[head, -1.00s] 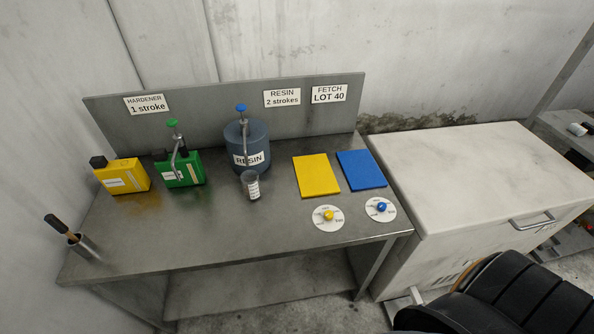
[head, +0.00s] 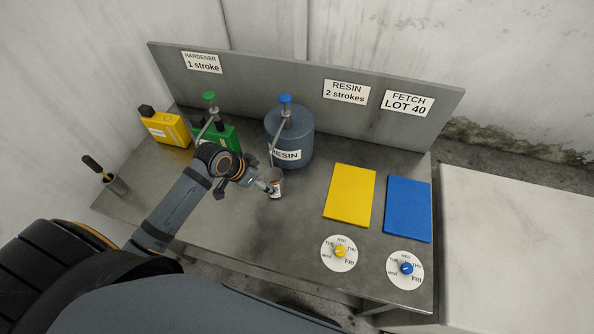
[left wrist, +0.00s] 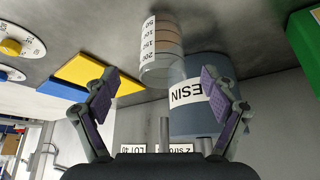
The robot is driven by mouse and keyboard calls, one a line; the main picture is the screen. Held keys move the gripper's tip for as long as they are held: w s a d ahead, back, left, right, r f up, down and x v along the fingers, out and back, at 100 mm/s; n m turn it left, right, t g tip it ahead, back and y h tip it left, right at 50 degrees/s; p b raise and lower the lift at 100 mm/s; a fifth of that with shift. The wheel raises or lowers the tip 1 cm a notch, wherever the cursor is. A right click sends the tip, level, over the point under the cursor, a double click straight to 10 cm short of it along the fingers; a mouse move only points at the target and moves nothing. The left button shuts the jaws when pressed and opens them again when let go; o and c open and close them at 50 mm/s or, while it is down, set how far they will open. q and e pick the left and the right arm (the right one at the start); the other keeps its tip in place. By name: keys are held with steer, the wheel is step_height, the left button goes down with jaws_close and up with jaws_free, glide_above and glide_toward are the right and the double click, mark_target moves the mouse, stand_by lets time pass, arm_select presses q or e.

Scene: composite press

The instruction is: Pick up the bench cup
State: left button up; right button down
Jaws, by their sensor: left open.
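The bench cup (head: 277,187) is a small clear cup with a graduated white scale, standing on the steel bench in front of the resin drum. My left gripper (head: 264,184) is right beside it on its left side in the head view and partly covers it. In the left wrist view, which is upside down, the cup (left wrist: 161,48) lies ahead, centred between the open fingers (left wrist: 158,78). The fingers are wide apart and empty. I cannot tell whether a finger touches the cup. My right gripper is not in view.
The blue-grey resin drum (head: 300,134) with its pump stands close behind the cup. A green hardener can (head: 227,139) and a yellow can (head: 166,129) stand to the left. Yellow (head: 349,194) and blue (head: 408,208) pads and two dials lie to the right.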

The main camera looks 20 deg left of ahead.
arm_select(q)
steer(key=f, duration=0.2)
steer(key=shift+w+d+f+p, duration=0.2)
steer(key=shift+w+f+p, duration=0.1)
steer(key=shift+f, duration=0.1)
steer(key=shift+w+d+f, duration=0.3)
steer(key=shift+w+f, duration=0.3)
steer(key=shift+w+d+f+p, duration=0.1)
steer(key=shift+w+f+p, duration=0.1)
steer(key=shift+f+p, duration=0.3)
steer(key=shift+p+x, duration=0.35)
steer(key=shift+x, duration=0.85)
steer(key=shift+w+f, duration=0.25)
steer(key=shift+f, duration=0.5)
steer(key=c, duration=1.2)
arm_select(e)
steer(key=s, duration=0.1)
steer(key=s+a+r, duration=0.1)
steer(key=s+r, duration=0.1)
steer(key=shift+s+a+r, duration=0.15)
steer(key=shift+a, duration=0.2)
